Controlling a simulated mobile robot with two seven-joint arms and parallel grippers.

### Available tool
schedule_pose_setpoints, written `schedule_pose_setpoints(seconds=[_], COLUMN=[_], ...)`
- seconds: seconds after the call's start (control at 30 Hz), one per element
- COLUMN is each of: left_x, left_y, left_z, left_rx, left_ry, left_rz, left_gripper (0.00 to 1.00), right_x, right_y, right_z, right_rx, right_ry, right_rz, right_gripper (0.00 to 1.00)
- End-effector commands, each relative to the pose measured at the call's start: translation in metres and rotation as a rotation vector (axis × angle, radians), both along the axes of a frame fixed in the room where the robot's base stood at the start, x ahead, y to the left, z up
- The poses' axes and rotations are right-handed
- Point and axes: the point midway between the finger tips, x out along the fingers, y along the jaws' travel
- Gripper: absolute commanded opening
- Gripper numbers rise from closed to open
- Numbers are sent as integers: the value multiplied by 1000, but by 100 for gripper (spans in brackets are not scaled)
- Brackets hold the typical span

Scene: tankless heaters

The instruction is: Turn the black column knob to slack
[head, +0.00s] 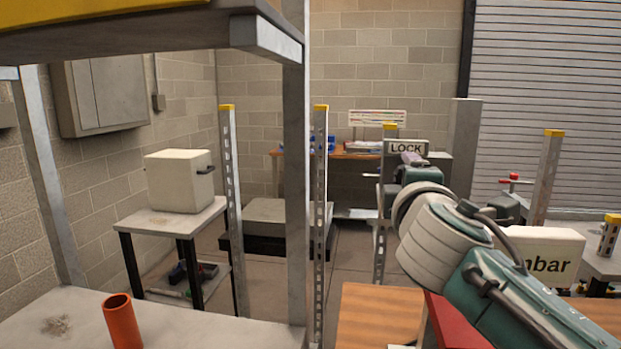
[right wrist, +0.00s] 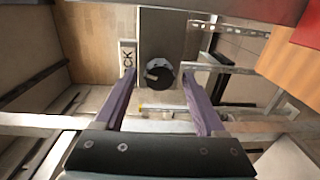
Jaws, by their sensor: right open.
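The black round knob (right wrist: 161,82) sits on the face of a grey column (right wrist: 165,35) in the right wrist view, with a small pale mark on its left side. A white sign (right wrist: 127,56) ending in "CK" is beside it. My right gripper (right wrist: 158,69) is open, its purple fingers on either side of the knob in the picture; I cannot tell whether they touch it. In the head view my right gripper (head: 410,160) is by the LOCK sign (head: 406,148), and the knob is not visible there. My left gripper is not in view.
Perforated metal posts with yellow caps (head: 390,128) stand around. An orange tube (head: 122,322) is on the near left shelf. A white box (head: 180,180) sits on a small table. A box lettered "nbar" (head: 552,258) is partly behind my right arm.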

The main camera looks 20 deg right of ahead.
Motion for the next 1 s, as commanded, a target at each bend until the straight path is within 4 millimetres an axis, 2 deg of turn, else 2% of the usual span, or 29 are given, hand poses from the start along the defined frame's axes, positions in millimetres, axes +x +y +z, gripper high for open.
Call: schedule_pose_setpoints(seconds=[0.17,0.27,0.7,1.0], left_x=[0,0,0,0], left_y=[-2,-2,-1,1], left_z=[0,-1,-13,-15], left_rx=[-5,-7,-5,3], left_ry=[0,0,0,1], left_rz=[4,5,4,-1], left_gripper=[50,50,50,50], right_x=[-3,-12,-74,-84], right_y=[2,8,47,53], right_z=[0,0,2,5], right_rx=[0,0,1,1], right_ry=[-1,-1,-1,0], right_rz=[1,1,2,0], right_gripper=[73,73,73,73])
